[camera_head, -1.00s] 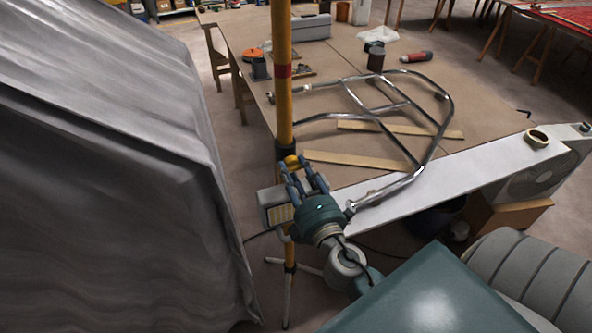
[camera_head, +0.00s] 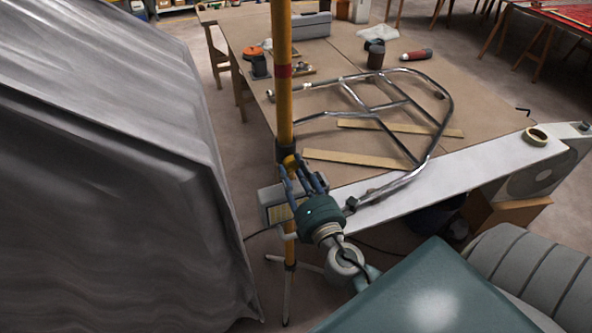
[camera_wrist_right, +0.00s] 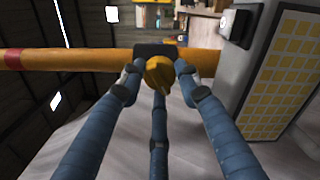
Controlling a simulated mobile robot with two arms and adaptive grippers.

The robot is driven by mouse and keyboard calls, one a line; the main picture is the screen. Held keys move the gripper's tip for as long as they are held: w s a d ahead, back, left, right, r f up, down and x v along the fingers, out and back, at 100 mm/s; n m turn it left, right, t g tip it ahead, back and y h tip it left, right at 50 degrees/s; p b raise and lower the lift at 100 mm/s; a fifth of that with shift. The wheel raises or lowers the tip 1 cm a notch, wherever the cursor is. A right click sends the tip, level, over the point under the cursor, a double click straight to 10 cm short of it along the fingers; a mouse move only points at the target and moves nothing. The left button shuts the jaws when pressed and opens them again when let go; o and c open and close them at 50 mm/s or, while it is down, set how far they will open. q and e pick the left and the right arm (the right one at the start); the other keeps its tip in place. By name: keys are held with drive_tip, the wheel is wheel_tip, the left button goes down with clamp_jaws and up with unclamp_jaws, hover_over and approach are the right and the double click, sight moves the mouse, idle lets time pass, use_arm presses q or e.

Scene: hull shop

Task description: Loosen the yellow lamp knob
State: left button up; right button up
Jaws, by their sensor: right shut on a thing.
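The yellow lamp knob (camera_wrist_right: 160,74) sits on a dark collar (camera_wrist_right: 150,50) around the yellow pole (camera_wrist_right: 60,60) in the right wrist view. My right gripper (camera_wrist_right: 160,82) is shut on the knob, with its blue-grey fingers around it. In the head view the yellow pole (camera_head: 282,100) stands upright, and my right gripper (camera_head: 292,165) reaches the collar (camera_head: 286,150) from the lower right. The knob is mostly hidden by the fingers there. The lamp head (camera_head: 275,204), a grey box with a yellow grid, hangs beside the pole below the collar. My left gripper is not in view.
A grey sheet-covered hull (camera_head: 110,170) fills the left. A large table (camera_head: 350,60) behind the pole carries a bent metal tube frame (camera_head: 445,110) and wooden strips (camera_head: 355,160). A white board (camera_head: 470,160) with a tape roll (camera_head: 536,137) lies at right. A cable runs near the tripod legs.

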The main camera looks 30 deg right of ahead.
drive_tip(key=shift+a+f, duration=0.3)
drive_tip(key=shift+f, duration=0.05)
drive_tip(key=o, duration=1.2)
drive_tip(key=shift+c, duration=0.2)
drive_tip(key=shift+w+r, duration=0.1)
drive_tip(key=v, duration=1.2)
